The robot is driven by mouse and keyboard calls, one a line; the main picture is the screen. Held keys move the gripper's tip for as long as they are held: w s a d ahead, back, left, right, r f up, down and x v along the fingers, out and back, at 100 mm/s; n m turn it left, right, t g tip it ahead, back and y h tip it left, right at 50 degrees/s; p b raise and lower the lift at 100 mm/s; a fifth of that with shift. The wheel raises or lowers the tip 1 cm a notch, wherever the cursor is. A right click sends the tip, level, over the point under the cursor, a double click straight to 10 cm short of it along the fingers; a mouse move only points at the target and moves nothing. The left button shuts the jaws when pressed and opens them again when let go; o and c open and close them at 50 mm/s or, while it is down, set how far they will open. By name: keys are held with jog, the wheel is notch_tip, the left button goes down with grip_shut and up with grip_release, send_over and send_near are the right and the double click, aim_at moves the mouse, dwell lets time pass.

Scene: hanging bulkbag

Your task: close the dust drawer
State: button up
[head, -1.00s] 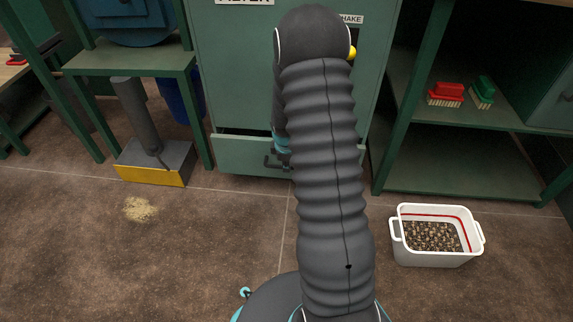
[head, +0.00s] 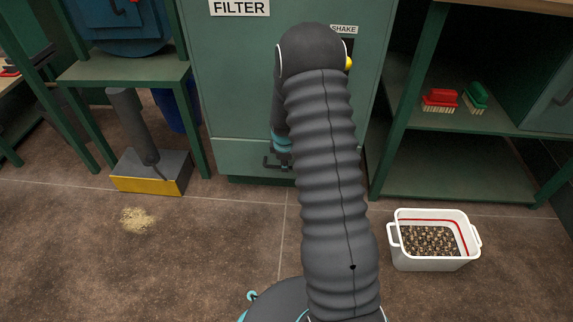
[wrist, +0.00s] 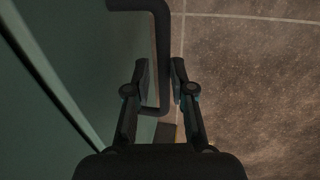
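The dust drawer (head: 238,157) is the low green front at the bottom of the filter cabinet. It looks flush with the cabinet, with no dark gap above it; my arm hides its right part. Its dark handle (head: 270,164) sticks out beside my wrist. In the wrist view the handle (wrist: 163,50) is a dark bent bar along the drawer's green front. My gripper (wrist: 160,68) is open, with one finger on each side of the bar's line. The right finger is close to the bar; I cannot tell whether it touches. The fingers are hidden in the head view.
A grey block with a yellow front (head: 150,172) stands on the floor left of the cabinet, near a pile of pale dust (head: 137,219). A white tub (head: 434,262) stands at the right. Shelves (head: 450,170) hold a red and a green brush. Floor before the drawer is otherwise clear.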

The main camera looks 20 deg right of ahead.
jog(key=shift+o, duration=1.1)
jog(key=shift+w+d, duration=0.15)
notch_tip(320, 180, up, 12)
jog(key=s+a, duration=0.1)
jog(key=s, duration=0.1)
jog(key=shift+a+f, duration=0.15)
jog(key=shift+a, duration=0.05)
